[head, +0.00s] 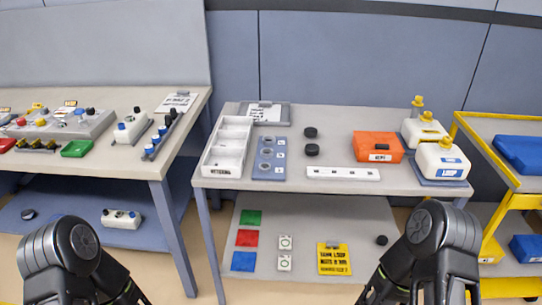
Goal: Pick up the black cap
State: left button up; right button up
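Two round black caps lie on the middle table, a far one (310,132) and a near one (312,150) just in front of it. They sit apart between the blue three-hole block and the orange box. A similar small dark round piece (381,240) lies on the lower shelf at the right. I cannot tell which of these the task means. Only links of my two arms show at the bottom left and bottom right. Neither gripper's fingers are in the picture.
The middle table (340,115) also bears a white tray (228,150), a blue block (269,160), a white strip (342,174), an orange box (378,147) and two white jugs (443,160) with yellow caps. A clipboard (264,113) lies at the back. A yellow cart (505,200) stands right.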

aim_at(313, 150)
jog(key=i+l+u, duration=0.15)
jog(key=l+u, duration=0.35)
jog(key=l, duration=0.25)
jog(key=l+u, duration=0.45)
jog(key=l, duration=0.35)
